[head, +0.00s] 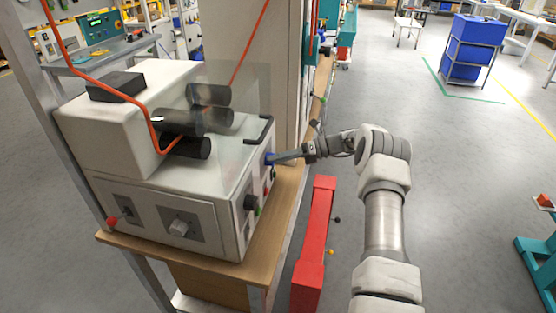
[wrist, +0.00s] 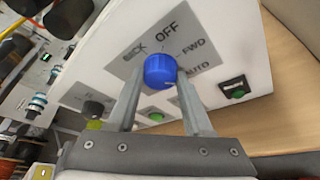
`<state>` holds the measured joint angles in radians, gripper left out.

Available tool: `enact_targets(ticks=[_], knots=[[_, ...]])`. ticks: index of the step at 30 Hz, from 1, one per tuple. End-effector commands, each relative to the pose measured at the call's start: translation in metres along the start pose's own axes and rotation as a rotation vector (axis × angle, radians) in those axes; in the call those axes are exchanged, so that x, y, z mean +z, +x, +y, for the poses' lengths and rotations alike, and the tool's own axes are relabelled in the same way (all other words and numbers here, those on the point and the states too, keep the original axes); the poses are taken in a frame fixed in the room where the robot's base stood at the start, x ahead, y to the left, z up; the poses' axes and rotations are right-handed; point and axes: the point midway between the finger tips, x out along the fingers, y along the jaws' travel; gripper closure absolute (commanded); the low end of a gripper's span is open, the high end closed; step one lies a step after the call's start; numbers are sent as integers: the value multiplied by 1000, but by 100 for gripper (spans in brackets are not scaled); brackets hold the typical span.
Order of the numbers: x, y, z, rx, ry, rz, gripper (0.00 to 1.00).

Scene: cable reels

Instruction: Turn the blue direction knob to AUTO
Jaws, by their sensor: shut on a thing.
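The blue direction knob (wrist: 160,72) sits on a grey label plate (wrist: 190,50) on the white machine's side panel. The plate reads OFF, FWD and AUTO, plus a partly hidden word ending in CK. In the wrist view my gripper (wrist: 158,85) has one finger on each side of the knob and is shut on it. I cannot tell clearly which label the knob points to. In the head view my gripper (head: 272,158) reaches the machine's right side from the right, and only a bit of the blue knob (head: 269,157) shows.
The white machine (head: 170,200) stands on a wooden bench (head: 265,240), with black rollers (head: 185,122) and an orange cable (head: 100,73). A green button (wrist: 235,88) and a black knob (wrist: 94,108) sit near the blue knob. A red post (head: 313,240) stands below my arm. Open floor lies right.

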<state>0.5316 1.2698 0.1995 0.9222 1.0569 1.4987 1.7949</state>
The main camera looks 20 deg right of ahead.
Motion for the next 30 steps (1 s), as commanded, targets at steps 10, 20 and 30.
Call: enact_targets(ticks=[10, 20, 30], knots=[[0, -1, 0, 3, 10, -2, 100], [0, 0, 0, 3, 9, -1, 20], [0, -7, -1, 2, 8, -2, 20]])
